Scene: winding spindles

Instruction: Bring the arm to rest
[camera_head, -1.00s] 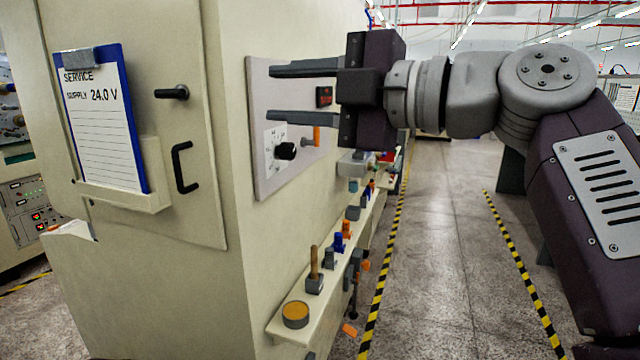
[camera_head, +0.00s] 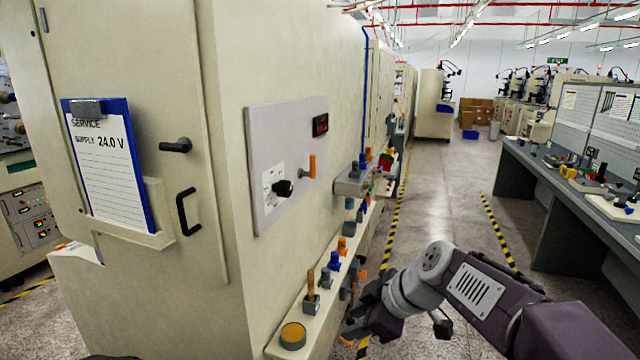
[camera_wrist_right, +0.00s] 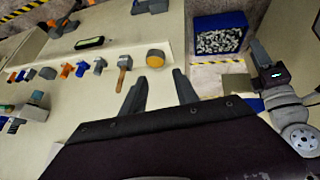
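My right arm is lowered in the camera_head view, with its right gripper (camera_head: 360,310) beside the ledge of the cream machine, below the grey panel (camera_head: 288,165). In the right wrist view the two dark fingers of this gripper (camera_wrist_right: 159,88) stand apart with nothing between them. The panel carries a black knob (camera_head: 283,188), an orange-handled lever (camera_head: 312,166) and a small red display (camera_head: 320,125); the gripper is apart from them. My left gripper is outside the camera_head view. A dark gripper with grey joints, apparently my left one (camera_wrist_right: 273,76), shows in the right wrist view; its fingers are unclear.
The ledge (camera_head: 330,306) holds a round orange-topped pot (camera_head: 293,335), a wooden-handled tool (camera_head: 311,290) and several small blue, orange and grey parts. A long workbench (camera_head: 545,180) stands at the right. The aisle floor (camera_head: 440,200) between is clear. A blue bin (camera_wrist_right: 220,35) shows in the wrist view.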

